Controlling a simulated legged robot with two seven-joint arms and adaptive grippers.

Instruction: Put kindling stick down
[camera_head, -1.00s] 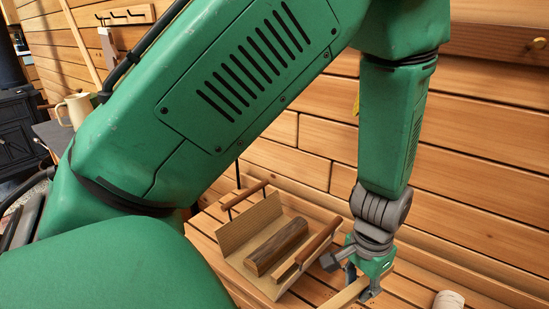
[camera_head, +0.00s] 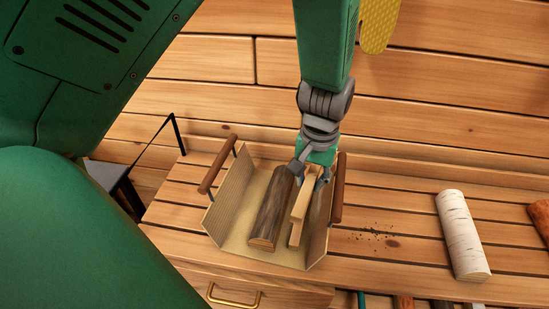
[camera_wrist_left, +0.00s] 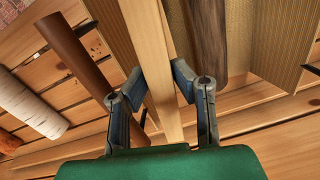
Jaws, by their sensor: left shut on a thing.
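My left gripper (camera_head: 309,179) is shut on a pale, square-edged kindling stick (camera_head: 303,199) and holds it over the right part of a log carrier (camera_head: 226,205). In the left wrist view, the fingers (camera_wrist_left: 157,86) press on both sides of the stick (camera_wrist_left: 150,40). Below the held stick, another pale piece (camera_head: 296,234) shows in the carrier, partly covered. A dark-barked split log (camera_head: 269,210) lies beside them to the left. I cannot tell whether the held stick touches what is under it. My right gripper is out of view.
The carrier's brown handles stand at its left (camera_head: 217,165) and right (camera_head: 338,189). A white birch log (camera_head: 462,235) lies on the slatted bench to the right, with dark crumbs (camera_head: 376,235) between. A yellow hanging thing (camera_head: 378,25) is near my forearm.

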